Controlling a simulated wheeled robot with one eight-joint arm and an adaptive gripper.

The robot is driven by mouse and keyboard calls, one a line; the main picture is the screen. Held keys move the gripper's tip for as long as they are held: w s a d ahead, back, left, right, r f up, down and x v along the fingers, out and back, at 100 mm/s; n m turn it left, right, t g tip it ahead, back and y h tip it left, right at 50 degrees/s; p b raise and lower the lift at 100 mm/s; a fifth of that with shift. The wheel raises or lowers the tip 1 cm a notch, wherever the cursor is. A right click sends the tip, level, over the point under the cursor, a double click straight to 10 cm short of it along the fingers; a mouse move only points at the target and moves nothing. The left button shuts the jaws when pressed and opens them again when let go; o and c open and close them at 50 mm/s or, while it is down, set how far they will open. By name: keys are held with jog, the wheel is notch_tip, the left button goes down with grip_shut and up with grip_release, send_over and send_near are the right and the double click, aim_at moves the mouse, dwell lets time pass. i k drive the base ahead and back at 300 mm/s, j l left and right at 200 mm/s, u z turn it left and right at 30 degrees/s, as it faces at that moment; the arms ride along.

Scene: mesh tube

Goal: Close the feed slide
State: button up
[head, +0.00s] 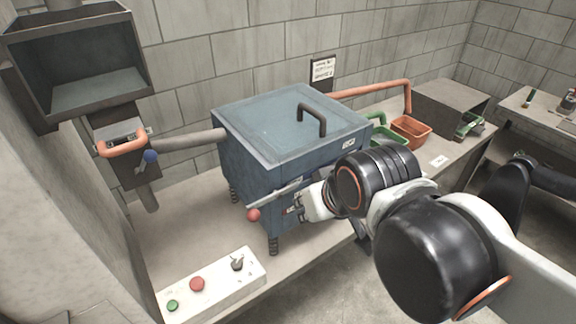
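A dark hopper (72,108) is mounted on the wall at the upper left. Below its outlet is what looks like the feed slide, a flat grey plate (112,122) with an orange handle (122,147) at its front. I cannot tell from here how far the slide is in or out. My gripper (308,206) is far to the right of it, in front of the blue box, beside a grey lever with a red ball (253,215). My fingers are small and partly hidden by my arm, so their opening and any contact are unclear.
The blue lidded box (245,165) stands on spring feet, joined to the hopper's chute by a grey pipe (190,140). A blue-knobbed lever (150,156) sits beside the slide. A control box (218,285) with buttons is in front. Green and orange bins (411,131) stand right.

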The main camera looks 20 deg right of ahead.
aim_at(103, 136)
jog(key=u, duration=0.5)
jog(key=k+u, duration=0.15)
jog(key=u, duration=0.2)
jog(key=k+u, duration=0.2)
jog(key=u, duration=0.15)
jog(key=k+u, duration=0.2)
jog(key=u, duration=0.2)
